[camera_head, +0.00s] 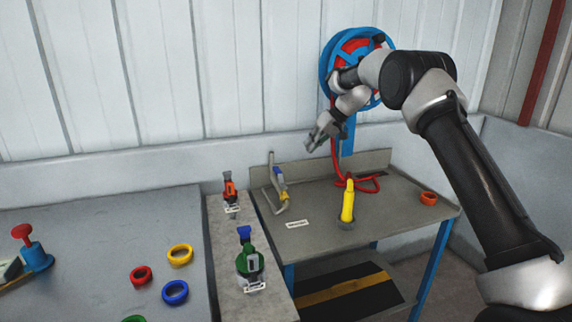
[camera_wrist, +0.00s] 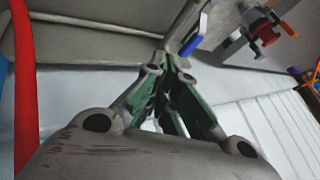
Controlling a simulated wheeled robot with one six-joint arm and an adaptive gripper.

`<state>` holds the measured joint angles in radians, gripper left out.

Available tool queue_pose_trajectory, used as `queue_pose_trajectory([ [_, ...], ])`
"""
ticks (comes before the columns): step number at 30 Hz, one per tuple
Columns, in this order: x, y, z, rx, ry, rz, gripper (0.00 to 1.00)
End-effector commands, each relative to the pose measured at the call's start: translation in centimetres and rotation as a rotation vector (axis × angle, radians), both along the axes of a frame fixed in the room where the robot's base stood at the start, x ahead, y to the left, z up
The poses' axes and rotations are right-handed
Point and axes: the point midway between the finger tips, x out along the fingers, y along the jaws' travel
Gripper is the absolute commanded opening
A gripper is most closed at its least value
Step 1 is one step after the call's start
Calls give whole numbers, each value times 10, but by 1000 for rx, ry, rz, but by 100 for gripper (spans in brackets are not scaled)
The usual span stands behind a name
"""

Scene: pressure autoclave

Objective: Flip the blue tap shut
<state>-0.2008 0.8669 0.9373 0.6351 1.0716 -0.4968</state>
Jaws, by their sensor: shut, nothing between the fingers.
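A blue tap handle (camera_head: 278,171) sits on a thin grey bent pipe (camera_head: 271,163) at the left end of the grey bench, with a yellow part below it. In the wrist view the blue handle (camera_wrist: 191,46) shows just right of my fingertips, beside the grey pipe (camera_wrist: 186,18). My gripper (camera_head: 312,146) is above the bench, to the upper right of the tap. In the wrist view my green-padded fingers (camera_wrist: 166,62) are shut and empty. They look close to the handle, but I cannot tell whether they touch it.
A yellow handle (camera_head: 348,203) stands upright on the bench (camera_head: 390,215), with a red hose and an orange ring (camera_head: 428,198) nearby. An orange valve (camera_head: 229,188) and a green valve with a blue top (camera_head: 249,262) stand on the ledge to the left. A blue hose reel (camera_head: 329,62) hangs behind my arm.

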Motion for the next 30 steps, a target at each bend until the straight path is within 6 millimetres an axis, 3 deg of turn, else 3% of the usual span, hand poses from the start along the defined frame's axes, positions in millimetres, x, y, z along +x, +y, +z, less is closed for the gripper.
queue_pose_trajectory([
  [8,4,12,-17,-1,2,0,0],
  [20,19,59,-84,-1,2,1,0],
  [24,11,80,-79,0,-1,2,0],
  [30,6,93,-80,-1,0,0,0],
])
